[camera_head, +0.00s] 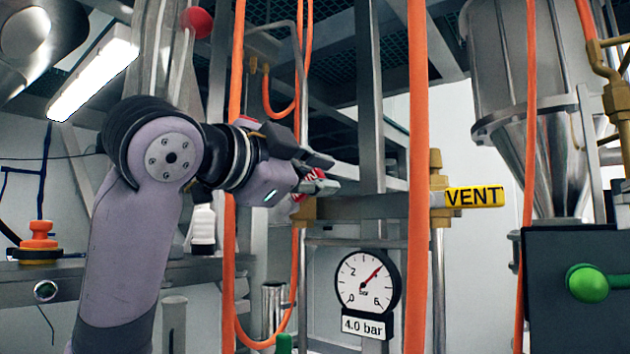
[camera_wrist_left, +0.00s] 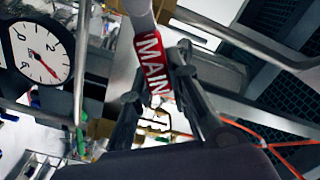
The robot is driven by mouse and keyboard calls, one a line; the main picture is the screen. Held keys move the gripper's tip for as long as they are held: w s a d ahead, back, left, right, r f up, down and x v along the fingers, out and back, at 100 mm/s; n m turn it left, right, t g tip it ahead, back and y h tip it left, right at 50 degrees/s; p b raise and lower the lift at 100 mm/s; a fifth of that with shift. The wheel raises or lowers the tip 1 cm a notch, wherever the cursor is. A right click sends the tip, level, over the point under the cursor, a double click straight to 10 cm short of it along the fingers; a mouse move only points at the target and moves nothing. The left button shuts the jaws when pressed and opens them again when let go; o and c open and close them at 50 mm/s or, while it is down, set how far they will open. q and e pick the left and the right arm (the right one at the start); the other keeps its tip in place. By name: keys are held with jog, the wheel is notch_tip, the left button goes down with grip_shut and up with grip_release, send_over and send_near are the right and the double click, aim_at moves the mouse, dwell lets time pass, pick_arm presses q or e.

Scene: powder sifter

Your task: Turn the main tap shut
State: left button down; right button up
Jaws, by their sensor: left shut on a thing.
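The main tap's red handle (camera_head: 312,174), with part of its white lettering showing, is mostly hidden by my left gripper (camera_head: 322,174) in the head view. In the left wrist view the red handle (camera_wrist_left: 152,58) reads "MAIN" and has a pale grey end. My left gripper (camera_wrist_left: 160,82) has its dark fingers on either side of this handle and is shut on it. The tap's brass body (camera_head: 303,209) is just below the gripper, at the left end of a horizontal grey pipe (camera_head: 360,208). My right gripper is not in view.
A yellow "VENT" handle (camera_head: 473,197) sits at the pipe's right end. A round gauge (camera_head: 368,281) with a "4.0 bar" plate hangs below the pipe. Orange hoses (camera_head: 418,120) hang close to the arm and pipe. A steel hopper (camera_head: 520,110) stands at the right.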

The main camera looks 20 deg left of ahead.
pick_arm(q)
jog(key=shift+s+d+f+m, duration=0.1)
jog(key=shift+d+f+m, duration=0.15)
jog(key=shift+f+m, duration=0.5)
jog(key=shift+s+d+f+m, duration=0.1)
jog(key=shift+f+m, duration=0.35)
jog(key=shift+m, duration=0.45)
jog(key=shift+w+d+f+m, duration=0.15)
jog(key=shift+f+m, duration=0.25)
jog(key=shift+m, duration=0.45)
jog(key=shift+s+d+f+m, duration=0.15)
jog(key=shift+f+m, duration=0.3)
jog(key=shift+m, duration=0.45)
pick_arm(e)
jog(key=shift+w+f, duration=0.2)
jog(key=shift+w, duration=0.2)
pick_arm(q)
jog(key=shift+f, duration=0.1)
jog(key=c, duration=1.9)
grip_release()
jog(key=o, duration=0.4)
